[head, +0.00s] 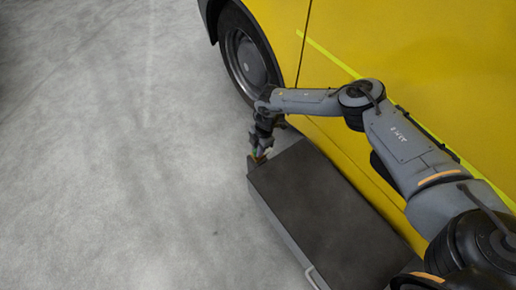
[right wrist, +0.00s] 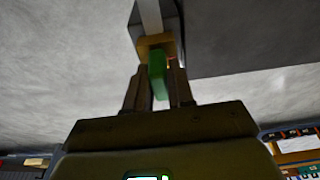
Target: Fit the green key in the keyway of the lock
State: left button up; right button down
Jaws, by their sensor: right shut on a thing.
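The green key (right wrist: 157,76) is between the two fingers of my right gripper (right wrist: 162,88), which is shut on it. The key's far end meets or overlaps the brass-coloured lock (right wrist: 150,44) in the right wrist view. I cannot tell whether any of it is inside the keyway, which is hidden. In the head view my right gripper (head: 258,154) points down at the far left corner of a dark-topped box, where the lock (head: 254,162) shows as a small orange-brown patch. My left gripper is in neither view.
The long grey box (head: 325,215) with a dark top and a side handle (head: 314,278) stands along a yellow vehicle (head: 430,60) with a black wheel (head: 245,55). My right arm reaches over the box beside the vehicle. The concrete floor (head: 110,150) to the left is clear.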

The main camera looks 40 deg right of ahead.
jog(key=shift+f, duration=0.1)
jog(key=c, duration=0.9)
grip_release()
